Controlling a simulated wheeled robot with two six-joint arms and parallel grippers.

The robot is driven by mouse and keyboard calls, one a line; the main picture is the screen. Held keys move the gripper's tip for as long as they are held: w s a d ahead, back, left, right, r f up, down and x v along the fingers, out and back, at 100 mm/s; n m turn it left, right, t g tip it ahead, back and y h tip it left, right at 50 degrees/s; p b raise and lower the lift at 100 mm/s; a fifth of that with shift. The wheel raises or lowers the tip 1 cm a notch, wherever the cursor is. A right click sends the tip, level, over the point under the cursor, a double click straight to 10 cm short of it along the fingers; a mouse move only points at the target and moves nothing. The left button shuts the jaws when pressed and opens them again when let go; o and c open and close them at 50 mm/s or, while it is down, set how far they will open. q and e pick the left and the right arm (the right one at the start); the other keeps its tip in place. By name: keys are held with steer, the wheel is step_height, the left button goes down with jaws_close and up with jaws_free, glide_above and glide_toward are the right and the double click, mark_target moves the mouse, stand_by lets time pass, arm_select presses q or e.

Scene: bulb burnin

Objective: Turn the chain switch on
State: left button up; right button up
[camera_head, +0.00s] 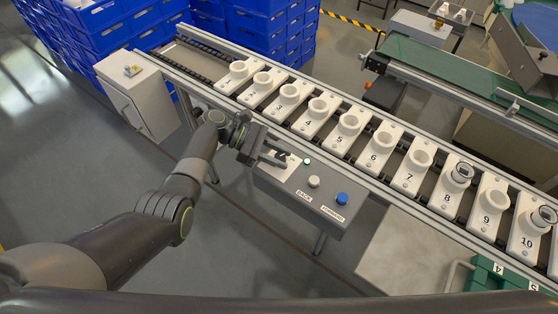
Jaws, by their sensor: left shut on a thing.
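The chain's control box (318,212) hangs on the near side of the conveyor. Its top carries a small green lamp (307,161) that looks lit, a white button (314,181) by the BACK label and a blue button (342,198) by the FORWARD label. My left gripper (279,159) is over the box's left end, at a white label plate. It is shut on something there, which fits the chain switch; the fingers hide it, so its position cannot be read. My right gripper is not in view.
The chain conveyor (262,117) runs diagonally with numbered white sockets; sockets 8 and 10 hold bulb-like parts. A grey cabinet (150,100) stands at the left, blue crates (110,35) behind. A green belt (450,70) lies at the back right. A green crate (488,276) is at the lower right.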

arm_select(q)
steer(key=shift+m+g+y+b, duration=0.7)
steer(key=shift+m+g+b, duration=0.7)
steer(key=shift+g, duration=0.1)
steer(key=o, duration=1)
steer(key=shift+c, duration=0.2)
